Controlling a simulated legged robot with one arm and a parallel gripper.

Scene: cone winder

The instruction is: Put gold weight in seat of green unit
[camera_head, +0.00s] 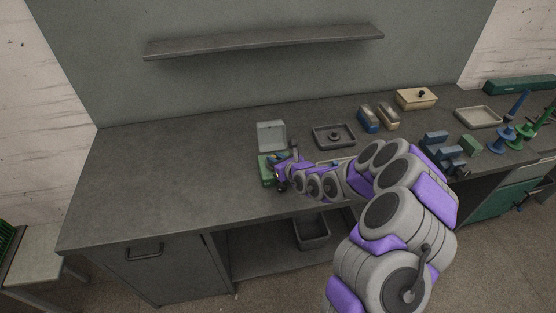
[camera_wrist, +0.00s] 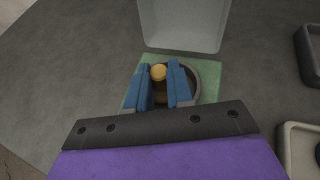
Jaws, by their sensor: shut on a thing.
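The green unit (camera_wrist: 208,75) lies on the bench under my gripper, with a grey lid or panel (camera_wrist: 185,22) standing at its far side. Its round seat (camera_wrist: 194,82) shows as a dark ring between and to the right of the fingers. The gold weight (camera_wrist: 158,72) is a small gold disc between the blue fingertips, over the left part of the ring. My gripper (camera_wrist: 160,80) is shut on it. In the head view the green unit (camera_head: 266,171) is partly hidden by my gripper (camera_head: 283,180). I cannot tell the weight's height above the seat.
A dark tray (camera_head: 334,136) with a round piece stands right of the unit. Blue and tan blocks (camera_head: 368,120), a cream box (camera_head: 416,98) and a pale tray (camera_head: 478,117) lie farther right. The bench to the left is clear. A shelf (camera_head: 265,42) hangs above.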

